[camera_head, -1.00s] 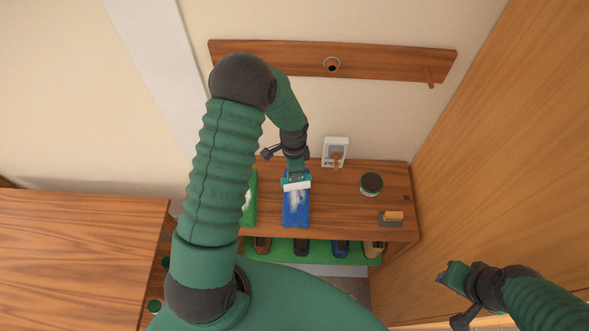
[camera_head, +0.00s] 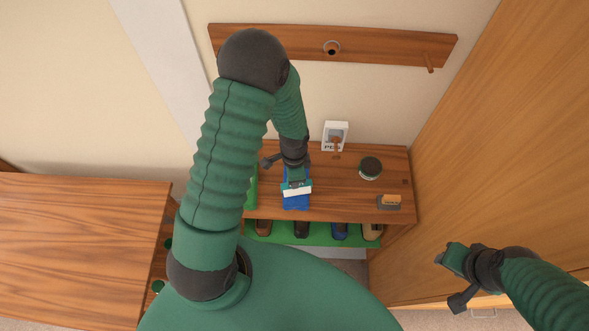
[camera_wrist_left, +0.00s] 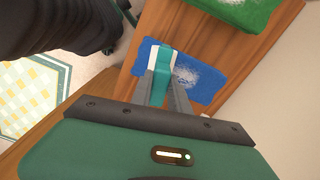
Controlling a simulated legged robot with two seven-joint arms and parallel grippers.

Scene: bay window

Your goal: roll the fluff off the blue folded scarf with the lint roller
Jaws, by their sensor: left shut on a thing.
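The blue folded scarf (camera_head: 297,203) lies on a wooden shelf top. My left gripper (camera_head: 296,182) is shut on the lint roller (camera_head: 297,191), whose white head is over the scarf's near part. In the left wrist view the roller's teal handle (camera_wrist_left: 160,82) stands between the fingers, over the left end of the blue scarf (camera_wrist_left: 213,76). A patch of white fluff (camera_wrist_left: 185,78) shows on the scarf beside the roller. Whether the roller touches the cloth is unclear. My right gripper (camera_head: 450,258) hangs apart at lower right; its jaw opening is unclear.
A green folded scarf (camera_head: 251,192) lies left of the blue one, partly behind my arm. A round tin (camera_head: 370,167), a brush (camera_head: 389,201) and a white card stand (camera_head: 335,134) are on the shelf top (camera_head: 335,190). Shoes sit below. A wooden panel (camera_head: 480,150) rises at right.

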